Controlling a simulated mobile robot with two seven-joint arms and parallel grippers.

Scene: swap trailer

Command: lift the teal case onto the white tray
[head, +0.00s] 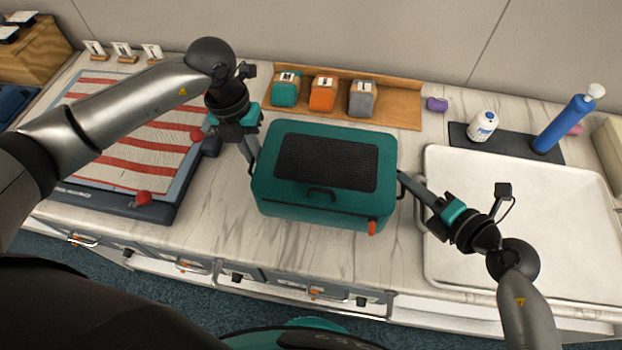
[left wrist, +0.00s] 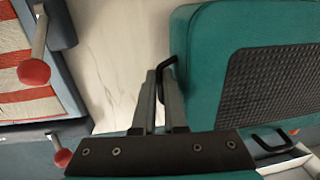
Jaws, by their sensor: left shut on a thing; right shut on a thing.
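The teal case (head: 323,204) with a black textured lid panel stands in the middle of the counter, left of the white tray (head: 525,165). My left gripper (head: 251,165) is shut on the black handle at the case's left side, and this grip also shows in the left wrist view (left wrist: 163,85). My right gripper (head: 405,182) is at the case's right side, shut on the handle there, which is mostly hidden by the fingers. I cannot tell whether the case rests on the counter or is slightly raised. The tray is empty.
A striped board (head: 135,145) with red knobs lies at left. A wooden rack (head: 385,107) with small teal, orange and grey boxes stands behind the case. A white bottle (head: 483,127) and a blue bottle (head: 565,124) stand on a dark mat behind the tray.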

